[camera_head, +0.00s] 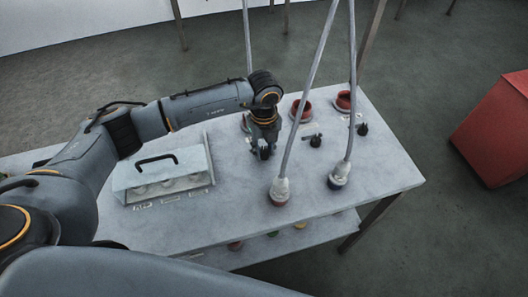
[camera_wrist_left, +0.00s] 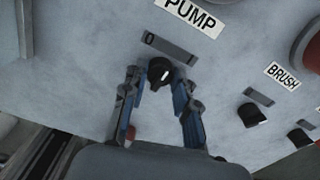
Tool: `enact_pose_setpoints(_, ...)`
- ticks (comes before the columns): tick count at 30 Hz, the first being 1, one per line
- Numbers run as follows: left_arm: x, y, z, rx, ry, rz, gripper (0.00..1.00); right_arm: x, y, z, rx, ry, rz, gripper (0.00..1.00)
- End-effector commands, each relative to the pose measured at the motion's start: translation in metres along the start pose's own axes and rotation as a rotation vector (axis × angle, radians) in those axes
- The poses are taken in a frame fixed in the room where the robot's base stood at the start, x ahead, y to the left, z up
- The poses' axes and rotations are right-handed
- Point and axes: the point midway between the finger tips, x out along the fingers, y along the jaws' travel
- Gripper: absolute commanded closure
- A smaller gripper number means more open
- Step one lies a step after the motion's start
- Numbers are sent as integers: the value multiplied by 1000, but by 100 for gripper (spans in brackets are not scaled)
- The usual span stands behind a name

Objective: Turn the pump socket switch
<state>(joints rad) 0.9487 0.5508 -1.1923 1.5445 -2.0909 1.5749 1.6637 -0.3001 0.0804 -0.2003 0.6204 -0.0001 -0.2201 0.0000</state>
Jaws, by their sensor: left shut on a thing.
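The pump switch is a black knob (camera_wrist_left: 161,73) with a white mark, on the grey panel below the "PUMP" label (camera_wrist_left: 190,14) in the left wrist view. A small window showing "0" (camera_wrist_left: 150,39) lies between label and knob. My left gripper (camera_wrist_left: 158,88) has its two fingers on either side of the knob and is shut on it. In the head view my left gripper (camera_head: 264,150) points down onto the table top, and its fingers mostly hide the knob. My right gripper is not in view.
The brush switch (camera_wrist_left: 251,114) sits to the right. In the head view, red sockets (camera_head: 301,110) stand at the back, and two grey cables end in plugs (camera_head: 279,190) at the front. A lidded box with a black handle (camera_head: 157,160) stands left. A red block (camera_head: 497,130) is far right.

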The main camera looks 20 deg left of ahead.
Motion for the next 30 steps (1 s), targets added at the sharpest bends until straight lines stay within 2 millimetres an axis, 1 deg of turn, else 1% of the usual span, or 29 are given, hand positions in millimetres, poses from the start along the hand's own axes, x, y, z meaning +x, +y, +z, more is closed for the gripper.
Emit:
enact_pose_setpoints(1, 4, -1, 0, 42, 0, -2, 100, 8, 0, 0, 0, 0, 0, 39)
enact_pose_setpoints(3, 4, 0, 0, 104, -1, -1, 100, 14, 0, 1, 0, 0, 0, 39)
enact_pose_setpoints(9, 3, 0, 0, 259, 0, -1, 100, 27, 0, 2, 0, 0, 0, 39)
enact_pose_setpoints(15, 2, 0, 0, 370, 0, -1, 100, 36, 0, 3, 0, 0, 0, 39)
enact_pose_setpoints(21, 1, 0, 0, 433, 0, 0, 100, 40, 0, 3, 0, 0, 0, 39)
enact_pose_setpoints(30, 0, 0, 0, 458, 0, 0, 100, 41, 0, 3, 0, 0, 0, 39)
